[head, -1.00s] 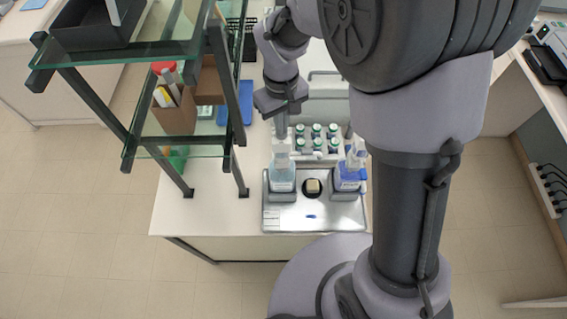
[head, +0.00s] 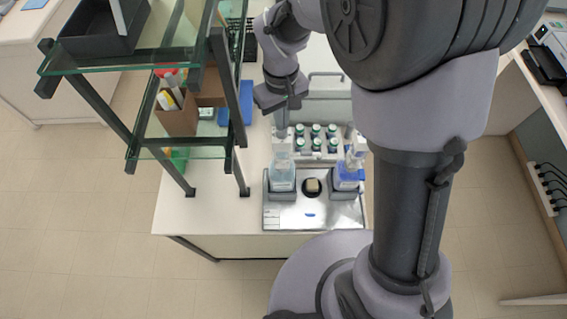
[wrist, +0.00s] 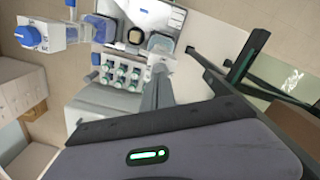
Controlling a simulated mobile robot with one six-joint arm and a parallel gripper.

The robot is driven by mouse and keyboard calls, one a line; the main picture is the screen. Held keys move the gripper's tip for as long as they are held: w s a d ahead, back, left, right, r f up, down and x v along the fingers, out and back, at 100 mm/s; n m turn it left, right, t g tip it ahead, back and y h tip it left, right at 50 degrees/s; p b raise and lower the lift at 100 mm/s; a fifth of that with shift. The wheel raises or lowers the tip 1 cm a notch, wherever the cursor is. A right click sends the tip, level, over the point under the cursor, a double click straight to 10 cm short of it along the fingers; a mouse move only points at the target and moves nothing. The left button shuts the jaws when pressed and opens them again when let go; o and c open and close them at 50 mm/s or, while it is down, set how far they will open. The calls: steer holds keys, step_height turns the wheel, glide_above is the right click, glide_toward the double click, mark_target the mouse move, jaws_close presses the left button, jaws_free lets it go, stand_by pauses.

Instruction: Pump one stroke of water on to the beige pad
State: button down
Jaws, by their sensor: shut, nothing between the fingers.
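A clear bottle with pale liquid and a white pump top (head: 283,175) stands in a grey holder at the left of the metal tray (head: 290,219). The beige pad (head: 312,186) sits on a round black base between it and a blue bottle (head: 347,178) at the right. The pad also shows in the wrist view (wrist: 135,36). My gripper (head: 281,128) is shut and empty, pointing down over the clear bottle's pump top. In the wrist view its fingers (wrist: 159,72) partly hide that bottle. I cannot tell whether they touch the pump.
A rack of several green-capped small bottles (head: 316,138) stands behind the tray. A glass shelf unit (head: 185,145) with dark posts stands close on the left. The blue bottle's pump head (wrist: 40,36) looms at the wrist view's left. The tray front is mostly clear.

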step_height(320, 180, up, 5)
steer(key=p, duration=0.4)
steer(key=shift+r, duration=0.2)
steer(key=shift+f, duration=0.15)
steer(key=shift+d+f+b, duration=0.1)
steer(key=shift+f+b, duration=0.25)
steer(key=shift+b, duration=0.35)
steer(key=f+b, duration=0.1)
steer(key=b, duration=0.2)
steer(key=s+d+f+m+b, duration=0.1)
steer(key=b, duration=0.2)
steer(key=s+d+f+m+t+b, duration=0.1)
steer(key=f+b, duration=0.1)
steer(key=b, duration=0.1)
steer(key=shift+d+y+b, duration=0.1)
steer(key=shift+y+b, duration=0.3)
steer(key=s+d+f+m+t+b, duration=0.2)
steer(key=s+f+b, duration=0.5)
steer(key=b, duration=0.6)
steer(key=s+d+f+m+t+y+b, duration=0.1)
steer(key=s+d+f+m+b, duration=0.3)
steer(key=b, duration=0.9)
steer(key=s+f+m+t, duration=0.1)
steer(key=s+f+m, duration=0.1)
steer(key=s+f, duration=0.2)
step_height(320, 180, down, 2)
steer(key=shift+f+t+b, duration=0.1)
steer(key=shift+t+b, duration=0.3)
